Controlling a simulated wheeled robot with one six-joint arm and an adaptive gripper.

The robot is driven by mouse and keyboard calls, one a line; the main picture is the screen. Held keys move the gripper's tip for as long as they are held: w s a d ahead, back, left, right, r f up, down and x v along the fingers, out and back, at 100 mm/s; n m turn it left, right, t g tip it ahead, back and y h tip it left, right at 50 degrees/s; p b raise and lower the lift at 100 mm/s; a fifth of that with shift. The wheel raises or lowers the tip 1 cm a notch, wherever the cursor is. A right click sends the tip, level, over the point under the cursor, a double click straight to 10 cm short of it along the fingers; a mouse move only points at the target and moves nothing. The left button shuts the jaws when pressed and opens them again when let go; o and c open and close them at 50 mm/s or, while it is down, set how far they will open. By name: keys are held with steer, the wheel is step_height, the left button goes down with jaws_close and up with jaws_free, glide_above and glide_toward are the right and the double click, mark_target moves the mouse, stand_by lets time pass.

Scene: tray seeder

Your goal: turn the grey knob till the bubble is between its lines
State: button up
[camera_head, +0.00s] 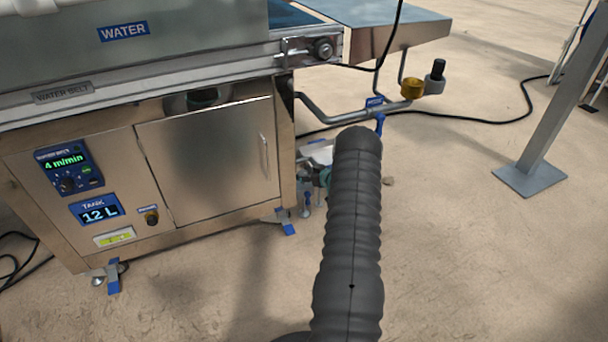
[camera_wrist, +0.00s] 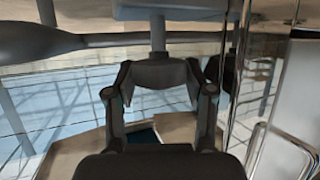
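A small yellow-green strip in a white frame (camera_head: 115,237), low on the cabinet front, looks like the bubble level; the bubble and its lines are too small to read. I cannot single out the grey knob with certainty; my arm covers part of the area right of the cabinet. My gripper is hidden behind my dark arm in the head view. In the wrist view my gripper (camera_wrist: 160,75) shows its two finger linkages apart, with a dark shape spanning between their ends. A grey post stands just beyond it. I cannot tell whether the fingers touch or hold anything.
A grey post (camera_head: 555,110) stands farther right. Sandy floor between is mostly clear.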

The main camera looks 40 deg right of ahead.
steer(key=c, duration=0.6)
steer(key=shift+o, duration=0.2)
steer(key=shift+n+y, duration=0.3)
steer(key=shift+y, duration=0.1)
steer(key=n+y+b, duration=0.1)
steer(key=n+g+y+b, duration=0.1)
steer(key=n+y+b, duration=0.1)
steer(key=shift+d+f+y, duration=0.15)
steer(key=shift+f+y, duration=0.15)
steer(key=shift+r+n+g+y+b, duration=0.2)
steer(key=shift+n+g+y+b, duration=0.85)
steer(key=shift+n, duration=0.25)
steer(key=shift+n+y, duration=0.4)
steer(key=shift+y, duration=0.05)
steer(key=shift+r+n+g+y, duration=0.1)
steer(key=shift+n+g+y, duration=0.7)
steer(key=shift+n+g, duration=0.25)
steer(key=o, duration=0.9)
